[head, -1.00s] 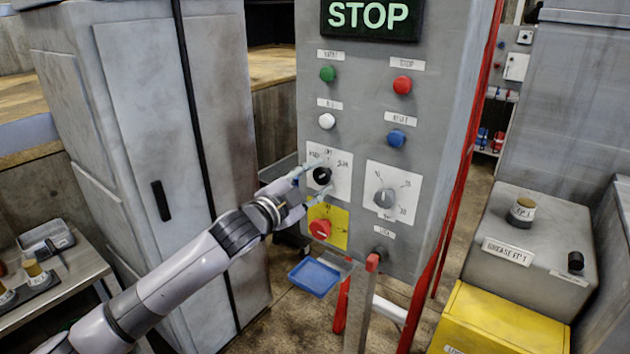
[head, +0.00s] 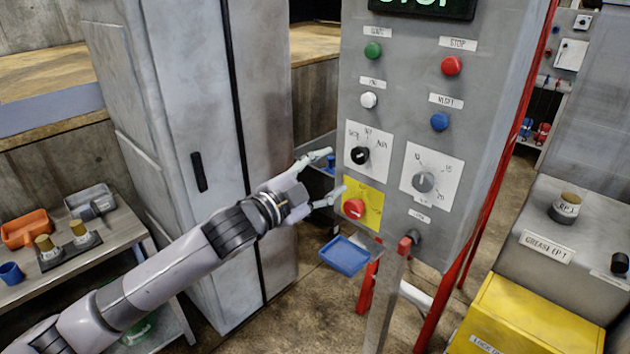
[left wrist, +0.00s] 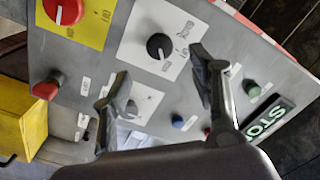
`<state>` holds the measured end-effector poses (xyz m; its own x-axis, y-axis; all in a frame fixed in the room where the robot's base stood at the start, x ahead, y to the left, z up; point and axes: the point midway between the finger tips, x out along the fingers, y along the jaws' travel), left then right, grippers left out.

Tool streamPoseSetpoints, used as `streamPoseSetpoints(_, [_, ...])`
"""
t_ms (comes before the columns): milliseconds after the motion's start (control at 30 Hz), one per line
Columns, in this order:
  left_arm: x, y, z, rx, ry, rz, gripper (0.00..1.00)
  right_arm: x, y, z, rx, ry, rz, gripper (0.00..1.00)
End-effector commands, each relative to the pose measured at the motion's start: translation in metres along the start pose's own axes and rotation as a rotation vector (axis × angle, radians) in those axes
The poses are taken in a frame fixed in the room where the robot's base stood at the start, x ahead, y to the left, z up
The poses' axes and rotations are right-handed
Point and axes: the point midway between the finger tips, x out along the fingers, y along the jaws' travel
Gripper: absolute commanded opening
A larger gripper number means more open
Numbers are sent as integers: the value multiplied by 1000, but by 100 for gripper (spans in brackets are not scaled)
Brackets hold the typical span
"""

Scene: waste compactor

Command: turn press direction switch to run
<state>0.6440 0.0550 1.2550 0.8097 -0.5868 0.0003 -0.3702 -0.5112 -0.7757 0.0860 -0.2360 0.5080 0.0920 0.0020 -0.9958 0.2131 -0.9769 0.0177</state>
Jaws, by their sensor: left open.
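The selector switch is a black knob (head: 360,155) on a white plate (head: 356,133) on the grey control panel. Its plate has several small position labels, which are too blurred to read surely, as is the knob's setting. My left gripper (head: 333,173) is open and empty, with its fingers toward the panel, just left of and below the knob and apart from it. In the left wrist view the black knob (left wrist: 160,46) is uncovered, beyond and between the spread fingers (left wrist: 158,95). My right gripper is out of view.
A blue tray (head: 344,255) juts out below. A tall grey cabinet (head: 185,120) stands left of the panel.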

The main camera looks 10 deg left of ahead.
Motion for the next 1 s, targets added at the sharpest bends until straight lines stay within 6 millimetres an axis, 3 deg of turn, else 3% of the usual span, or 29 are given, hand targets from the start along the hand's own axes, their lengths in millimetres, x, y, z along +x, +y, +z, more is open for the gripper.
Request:
streamPoseSetpoints(100, [-20,0,1,1,-1,1,55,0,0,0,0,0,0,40])
streamPoseSetpoints(233, [-33,0,0,1,0,0,55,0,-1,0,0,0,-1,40])
streamPoseSetpoints(667, [-36,2,3,-6,-5,0,55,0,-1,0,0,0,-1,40])
streamPoseSetpoints(767, [-31,10,28,-43,-43,-3,55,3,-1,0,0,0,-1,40])
streamPoseSetpoints(833, [-27,24,61,-91,-96,-6,55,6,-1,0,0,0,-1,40])
streamPoseSetpoints(1000, [-29,82,172,-246,-281,-13,55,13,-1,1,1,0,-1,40])
